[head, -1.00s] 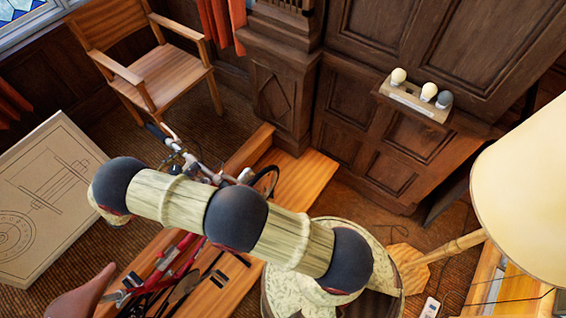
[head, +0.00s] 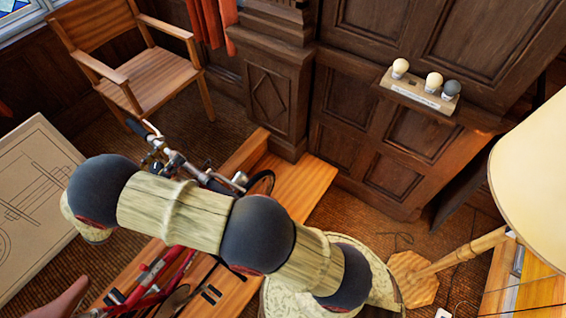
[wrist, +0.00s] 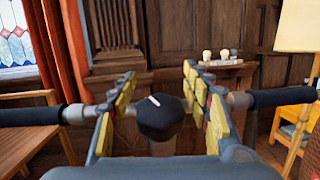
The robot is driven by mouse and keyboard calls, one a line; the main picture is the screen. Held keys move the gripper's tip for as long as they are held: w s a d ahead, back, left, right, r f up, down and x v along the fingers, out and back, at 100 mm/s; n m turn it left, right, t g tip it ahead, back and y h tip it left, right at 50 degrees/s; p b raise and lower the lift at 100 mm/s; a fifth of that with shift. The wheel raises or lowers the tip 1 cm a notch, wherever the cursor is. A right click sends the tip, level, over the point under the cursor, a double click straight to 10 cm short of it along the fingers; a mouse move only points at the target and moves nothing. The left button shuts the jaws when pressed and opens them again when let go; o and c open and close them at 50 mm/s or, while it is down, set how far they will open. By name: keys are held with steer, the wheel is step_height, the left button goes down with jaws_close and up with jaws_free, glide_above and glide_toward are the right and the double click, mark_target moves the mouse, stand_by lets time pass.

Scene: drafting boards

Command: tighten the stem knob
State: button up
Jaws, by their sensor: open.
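The stem knob (wrist: 160,120) is black and faceted, with a short white mark on its top. It shows in the wrist view between the bicycle's handlebar halves, each ending in a black grip (wrist: 28,116). My gripper (wrist: 158,80) is open, its yellow-padded fingers on either side of the knob in the picture, with gaps to both; I cannot tell the depth exactly. In the head view the red bicycle's handlebar (head: 172,160) stands beyond my arm. I cannot make out the knob or my gripper there.
A wooden armchair (head: 143,80) stands at back left, a large drawing board (head: 45,190) at left. A lamp with a cream shade (head: 535,175) is at right. A small rack (head: 415,92) on the panelling holds two pale bulbs and one dark one. A wooden platform (head: 295,185) lies under the bicycle.

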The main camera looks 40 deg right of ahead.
steer(key=shift+w+a+f+n+t+y+b, duration=0.15)
steer(key=shift+n+t+b, duration=0.55)
steer(key=shift+b, duration=1.3)
steer(key=shift+w+d+f+n+t+y+b, duration=0.1)
steer(key=shift+w+n+t+y+b, duration=0.25)
steer(key=shift+t+b, duration=1.1)
steer(key=n+b, duration=0.1)
steer(key=b, duration=0.2)
steer(key=shift+a, duration=0.1)
